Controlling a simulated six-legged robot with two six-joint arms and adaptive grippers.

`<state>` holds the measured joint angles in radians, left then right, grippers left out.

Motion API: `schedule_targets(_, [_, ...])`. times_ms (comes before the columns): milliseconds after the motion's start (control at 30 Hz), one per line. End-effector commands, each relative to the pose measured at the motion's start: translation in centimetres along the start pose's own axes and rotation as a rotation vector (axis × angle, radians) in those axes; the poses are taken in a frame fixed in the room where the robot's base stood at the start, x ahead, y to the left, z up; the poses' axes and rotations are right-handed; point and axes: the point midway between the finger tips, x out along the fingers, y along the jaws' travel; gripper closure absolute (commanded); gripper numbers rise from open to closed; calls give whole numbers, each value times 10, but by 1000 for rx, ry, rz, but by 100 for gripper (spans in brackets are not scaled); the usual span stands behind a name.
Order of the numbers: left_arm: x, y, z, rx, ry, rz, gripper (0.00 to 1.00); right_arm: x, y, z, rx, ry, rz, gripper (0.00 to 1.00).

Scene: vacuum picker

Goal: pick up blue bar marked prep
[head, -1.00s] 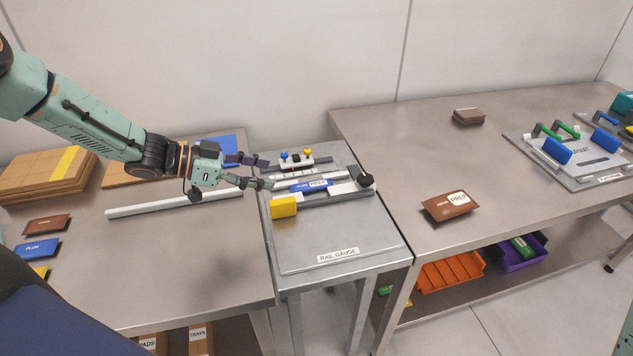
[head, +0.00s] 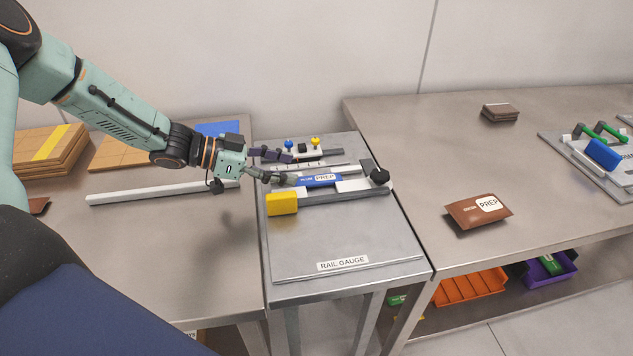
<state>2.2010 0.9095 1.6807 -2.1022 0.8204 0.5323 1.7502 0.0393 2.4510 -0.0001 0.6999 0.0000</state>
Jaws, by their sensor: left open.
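The blue bar marked PREP (head: 309,181) lies in the rail gauge (head: 345,265) on the small middle stand. My left gripper (head: 287,167) reaches in from the left, its two dark fingers apart. One fingertip is close to the bar's left end and the other is farther back, over the rear of the gauge. I cannot tell whether the near finger touches the bar. My right gripper is not in view.
A yellow block (head: 282,204) sits at the gauge's front left and a black knob (head: 380,176) at its right. A white rail (head: 150,194) lies on the left bench. A brown PREP packet (head: 477,211) lies on the right bench. The gauge's front plate is clear.

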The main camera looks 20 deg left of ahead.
Motion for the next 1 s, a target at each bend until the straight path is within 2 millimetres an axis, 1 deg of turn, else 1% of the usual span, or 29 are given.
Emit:
schedule_targets(33, [6, 1, 3, 1, -2, 3, 43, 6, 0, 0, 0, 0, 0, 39])
schedule_targets(267, [19, 2, 3, 0, -2, 4, 43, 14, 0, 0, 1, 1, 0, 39])
schedule_targets(500, [48, 4, 10, 1, -3, 4, 43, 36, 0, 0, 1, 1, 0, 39])
schedule_targets(633, [63, 3, 8, 2, -4, 4, 43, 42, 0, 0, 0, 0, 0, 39])
schedule_targets(733, [68, 2, 6, 2, -2, 3, 43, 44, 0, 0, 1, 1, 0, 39])
schedule_targets(967, [68, 2, 5, 1, 0, 2, 43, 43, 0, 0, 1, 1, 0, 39])
schedule_targets(1000, [68, 2, 5, 1, 0, 1, 46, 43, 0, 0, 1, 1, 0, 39])
